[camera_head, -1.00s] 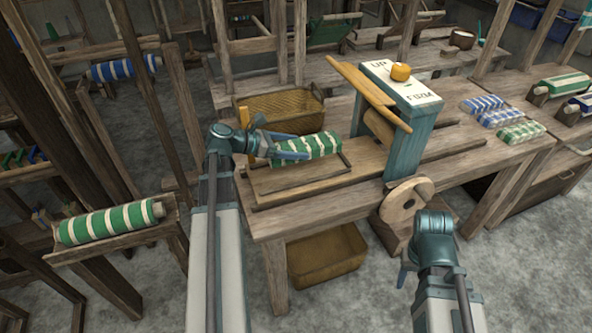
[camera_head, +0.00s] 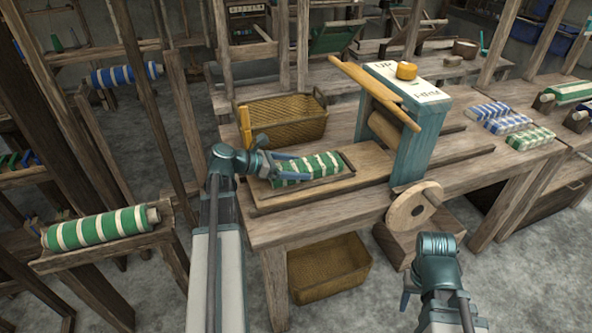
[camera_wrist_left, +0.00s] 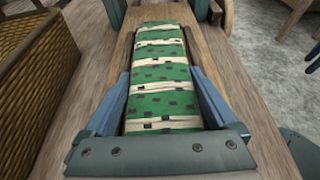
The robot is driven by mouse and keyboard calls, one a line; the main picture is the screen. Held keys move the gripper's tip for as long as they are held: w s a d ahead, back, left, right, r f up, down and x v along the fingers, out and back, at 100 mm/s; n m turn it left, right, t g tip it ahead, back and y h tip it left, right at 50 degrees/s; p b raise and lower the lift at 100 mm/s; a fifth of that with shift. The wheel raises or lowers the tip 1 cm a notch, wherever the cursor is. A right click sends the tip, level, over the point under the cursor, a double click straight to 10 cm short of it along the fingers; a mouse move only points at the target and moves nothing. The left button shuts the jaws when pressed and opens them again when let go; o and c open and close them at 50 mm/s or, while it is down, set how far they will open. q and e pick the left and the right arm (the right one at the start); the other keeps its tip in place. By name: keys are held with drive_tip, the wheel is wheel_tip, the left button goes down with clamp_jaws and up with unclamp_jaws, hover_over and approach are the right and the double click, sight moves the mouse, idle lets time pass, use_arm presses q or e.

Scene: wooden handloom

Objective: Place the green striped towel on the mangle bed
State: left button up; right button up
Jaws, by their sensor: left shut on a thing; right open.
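The green striped towel (camera_head: 318,166) is a rolled or folded bundle with cream bands. It lies low over the near end of the mangle bed (camera_head: 337,183), the flat wooden board with raised side rails leading to the rollers. My left gripper (camera_head: 280,172) is shut on the towel's left end; in the left wrist view the towel (camera_wrist_left: 162,75) runs lengthwise between the two blue fingers (camera_wrist_left: 165,105). I cannot tell whether its underside touches the bed. My right gripper (camera_head: 408,292) is open and empty, right of the table's front, its fingers mostly hidden.
The mangle frame (camera_head: 420,135) with a yellow knob (camera_head: 406,71) and wooden lever (camera_head: 375,88) stands right of the towel. A wicker basket (camera_head: 283,120) sits behind, another below the table (camera_head: 328,268). Folded towels (camera_head: 505,119) lie right.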

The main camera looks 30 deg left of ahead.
use_arm(q)
drive_tip(key=shift+f, duration=0.15)
drive_tip(key=o, duration=1.1)
drive_tip(key=shift+r, duration=0.35)
drive_tip(key=p+v, duration=0.4)
drive_tip(key=v, duration=0.6)
drive_tip(key=shift+s+a+r, duration=0.1)
drive_tip(key=shift+a, duration=0.1)
drive_tip(key=shift+s+a+r+p, duration=0.2)
drive_tip(key=shift+s+a+p, duration=0.15)
drive_tip(key=shift+s, duration=0.2)
